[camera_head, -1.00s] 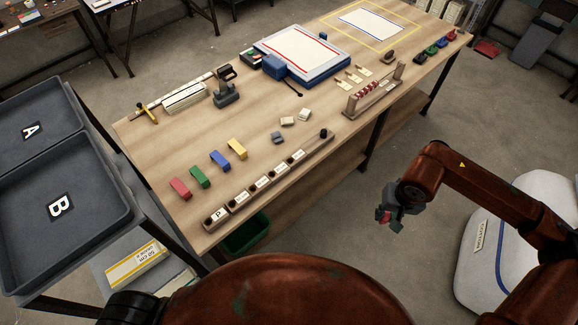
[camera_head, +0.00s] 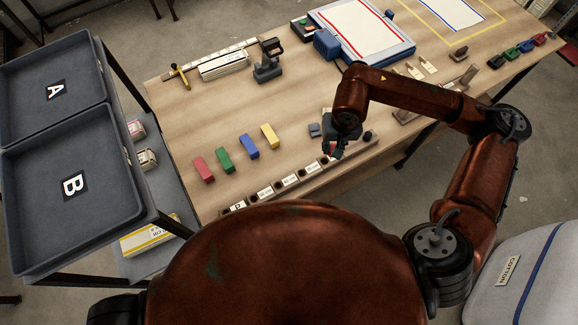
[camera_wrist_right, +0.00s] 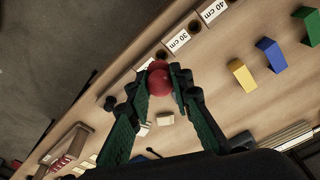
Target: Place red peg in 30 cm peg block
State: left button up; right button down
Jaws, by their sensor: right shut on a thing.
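My right gripper (camera_head: 333,152) is over the front edge of the table, at the right part of a row of labelled peg blocks. In the right wrist view its fingers (camera_wrist_right: 160,85) are shut on the red peg (camera_wrist_right: 158,82), which shows a round end toward the camera. The block labelled 30 cm (camera_wrist_right: 178,41) lies just beyond the peg, up and to the right, with the 40 cm block (camera_wrist_right: 213,11) past it. Dark holes show beside these labels. The peg's lower end is hidden, so I cannot tell its height above the blocks. My left gripper is not in view.
Red (camera_head: 203,170), green (camera_head: 224,160), blue (camera_head: 249,147) and yellow (camera_head: 270,137) bricks stand behind the row. A dark knob (camera_head: 368,135) is at the row's right end. Trays A (camera_head: 50,80) and B (camera_head: 70,150) stand left of the table (camera_head: 180,120).

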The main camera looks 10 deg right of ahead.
jog(key=shift+a+f+m, duration=0.2)
jog(key=shift+a+m, duration=0.25)
jog(key=shift+m, duration=0.45)
jog(key=s+a+f+n+g+y+b, duration=0.15)
jog(key=s+a+n, duration=0.35)
jog(key=a+n, duration=0.5)
jog(key=s+a+f+n+p, duration=0.15)
jog(key=s+a+n, duration=0.4)
jog(key=n, duration=0.75)
jog(key=w+d+f, duration=0.2)
jog(key=w+f, duration=0.1)
jog(key=w, duration=0.1)
jog(key=w+d+f+b, duration=0.1)
jog(key=w+d+f, duration=0.2)
jog(key=w+f, duration=0.1)
jog(key=w+d+f, duration=0.2)
jog(key=w+f, duration=0.1)
jog(key=w, duration=0.1)
jog(key=shift+d+f, duration=0.2)
jog(key=shift+d, duration=0.2)
jog(key=shift+d+f, duration=0.1)
jog(key=shift+f, duration=1.55)
